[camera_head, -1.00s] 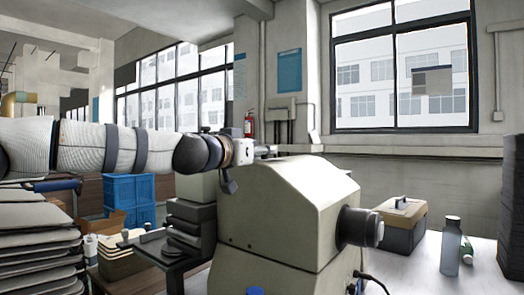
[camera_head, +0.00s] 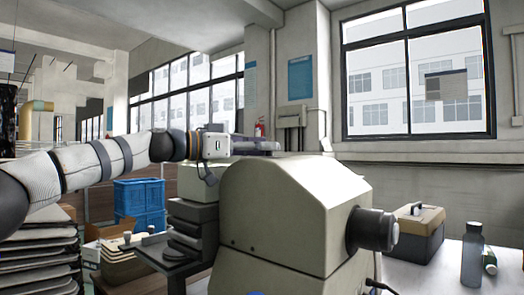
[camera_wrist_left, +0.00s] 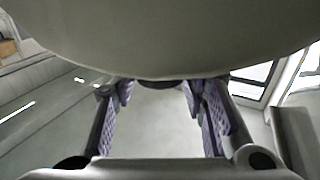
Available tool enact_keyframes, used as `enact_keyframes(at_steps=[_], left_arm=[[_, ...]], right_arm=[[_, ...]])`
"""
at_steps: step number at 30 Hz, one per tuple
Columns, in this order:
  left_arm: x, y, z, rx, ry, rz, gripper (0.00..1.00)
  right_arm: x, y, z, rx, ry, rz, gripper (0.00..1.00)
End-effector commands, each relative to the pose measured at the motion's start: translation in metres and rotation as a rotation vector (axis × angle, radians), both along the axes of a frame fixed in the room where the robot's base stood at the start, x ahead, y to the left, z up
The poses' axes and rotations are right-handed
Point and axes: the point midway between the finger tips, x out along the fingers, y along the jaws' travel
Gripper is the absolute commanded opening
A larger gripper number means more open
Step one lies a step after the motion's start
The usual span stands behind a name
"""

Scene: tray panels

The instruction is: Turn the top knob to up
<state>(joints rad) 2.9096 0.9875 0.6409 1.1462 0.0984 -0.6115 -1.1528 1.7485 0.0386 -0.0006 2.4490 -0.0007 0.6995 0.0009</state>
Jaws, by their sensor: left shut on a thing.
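The cream machine (camera_head: 275,215) stands in front of me in the head view. A large black knob (camera_head: 372,229) sticks out of its right side. My left gripper (camera_head: 262,147) reaches rightward behind the machine's top. In the left wrist view, its two ridged fingers (camera_wrist_left: 162,97) stand on either side of a small dark knob (camera_wrist_left: 160,84), and the gripper is shut on it. A broad pale rounded surface (camera_wrist_left: 165,35) covers most of that knob, so its pointing direction is hidden. My right gripper is out of view.
A dark stepped stand (camera_head: 192,228) is left of the machine, with blue crates (camera_head: 138,200) behind. Stacked trays (camera_head: 40,245) are at far left. A beige toolbox (camera_head: 415,230) and a grey bottle (camera_head: 472,255) stand on the white table at right.

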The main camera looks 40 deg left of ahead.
Motion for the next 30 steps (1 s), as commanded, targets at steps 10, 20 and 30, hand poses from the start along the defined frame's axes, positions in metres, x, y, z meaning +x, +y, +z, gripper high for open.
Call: enact_keyframes(at_steps=[10, 20, 30], left_arm=[[0.0, 0.0, 0.003, -0.002, -0.005, -0.001, 0.11], [0.0, 0.0, 0.002, -0.001, -0.003, -0.002, 0.58], [-0.033, 0.019, 0.002, -0.007, -0.006, -0.007, 0.58]], right_arm=[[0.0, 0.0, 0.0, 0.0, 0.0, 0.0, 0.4], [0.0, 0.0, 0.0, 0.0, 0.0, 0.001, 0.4], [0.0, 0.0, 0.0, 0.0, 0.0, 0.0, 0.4]])
